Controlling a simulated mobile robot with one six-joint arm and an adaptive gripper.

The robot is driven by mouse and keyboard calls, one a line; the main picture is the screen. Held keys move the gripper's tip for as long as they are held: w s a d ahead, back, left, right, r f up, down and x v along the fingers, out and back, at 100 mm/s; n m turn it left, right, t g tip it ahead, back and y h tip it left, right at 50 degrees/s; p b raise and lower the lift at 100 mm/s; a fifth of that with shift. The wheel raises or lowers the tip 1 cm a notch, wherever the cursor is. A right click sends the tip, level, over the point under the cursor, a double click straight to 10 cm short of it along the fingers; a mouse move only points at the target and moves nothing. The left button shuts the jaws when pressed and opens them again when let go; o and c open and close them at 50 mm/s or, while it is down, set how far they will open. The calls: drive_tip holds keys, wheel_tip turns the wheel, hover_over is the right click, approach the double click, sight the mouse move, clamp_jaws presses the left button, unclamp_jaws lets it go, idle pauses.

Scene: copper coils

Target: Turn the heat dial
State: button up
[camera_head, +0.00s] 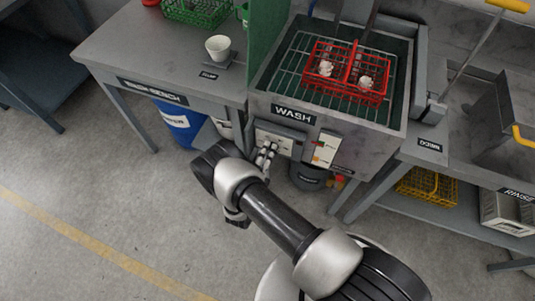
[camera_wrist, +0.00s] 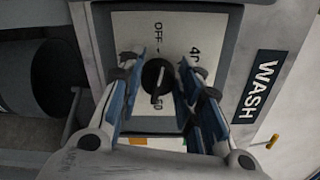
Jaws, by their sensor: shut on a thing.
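The heat dial (camera_wrist: 157,78) is a black round knob on a pale plate marked OFF and 40, seen in the wrist view between my fingers. The plate is on the front of the wash tank (camera_head: 262,103), below its WASH label (camera_head: 293,115). My gripper (camera_wrist: 160,85) has its two blue-lined fingers on either side of the dial and is shut on it. In the head view my gripper (camera_head: 266,153) reaches the tank's front panel from below, and the dial itself is hidden or too small to make out there.
A red basket (camera_head: 347,70) with white pieces sits on the rack in the tank. A white cup (camera_head: 218,47) stands on the bench to the left. A blue drum (camera_head: 180,122) is under that bench. A yellow basket (camera_head: 427,186) lies on the lower shelf at right.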

drive_tip(key=shift+f+n, duration=0.1)
drive_tip(key=shift+n, duration=1.1)
drive_tip(key=o, duration=1)
drive_tip(key=shift+c, duration=0.2)
drive_tip(key=shift+s, duration=0.1)
drive_tip(key=v, duration=1.1)
drive_tip(key=shift+s+a, duration=0.15)
drive_tip(key=shift+s, duration=0.25)
